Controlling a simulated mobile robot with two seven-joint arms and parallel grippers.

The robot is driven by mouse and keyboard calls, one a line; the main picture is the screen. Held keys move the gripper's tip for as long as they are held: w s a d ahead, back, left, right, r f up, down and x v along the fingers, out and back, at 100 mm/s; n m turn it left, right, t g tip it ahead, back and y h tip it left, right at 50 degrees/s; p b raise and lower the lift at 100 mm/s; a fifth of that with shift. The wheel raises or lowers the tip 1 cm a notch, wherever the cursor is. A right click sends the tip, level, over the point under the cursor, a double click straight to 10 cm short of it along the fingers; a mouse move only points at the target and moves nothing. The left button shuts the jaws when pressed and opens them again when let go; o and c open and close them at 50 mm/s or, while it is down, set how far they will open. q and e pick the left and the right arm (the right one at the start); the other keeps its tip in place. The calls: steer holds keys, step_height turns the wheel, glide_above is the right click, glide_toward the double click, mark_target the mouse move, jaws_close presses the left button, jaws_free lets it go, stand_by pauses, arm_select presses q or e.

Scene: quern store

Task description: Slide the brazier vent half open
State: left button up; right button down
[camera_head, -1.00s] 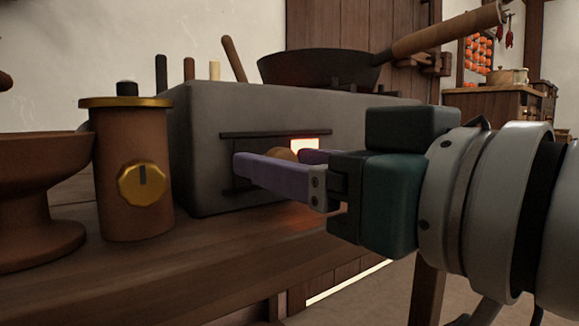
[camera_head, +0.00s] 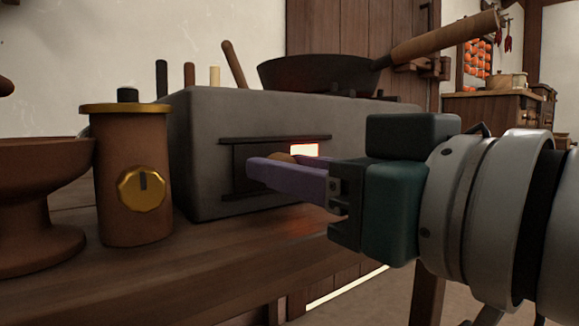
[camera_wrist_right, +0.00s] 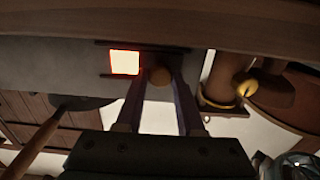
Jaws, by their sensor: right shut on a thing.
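The grey brazier (camera_head: 210,120) is a blocky box on a wooden bench. Its dark vent plate (camera_head: 258,150) sits between two rails on the front face. A glowing opening (camera_head: 305,150) shows to the right of the plate; the gripper hides its lower part. My right gripper (camera_head: 278,165) is shut on the round wooden knob (camera_head: 283,157) of the vent. In the right wrist view the knob (camera_wrist_right: 159,76) is between the fingertips, with the glowing opening (camera_wrist_right: 124,62) just left of it. My left gripper is not in view.
A brown canister (camera_head: 130,210) with a gold dial and a brown bowl (camera_head: 40,200) stand left of the brazier. A pan (camera_head: 315,72) with a wooden handle rests on top. Several upright handles show behind. The bench (camera_head: 210,265) is bare in front.

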stand_by(0.4)
stand_by(0.3)
steer(key=shift+w+d+r+p, duration=0.1)
steer(key=shift+w+d+p, duration=0.5)
steer(key=shift+p, duration=0.3)
steer(key=shift+w+d, duration=0.1)
steer(key=shift+d, duration=0.25)
steer(key=shift+w+d, duration=0.15)
steer(key=c, duration=0.7)
jaws_free()
steer(key=shift+c, duration=0.2)
steer(key=shift+o, duration=0.8)
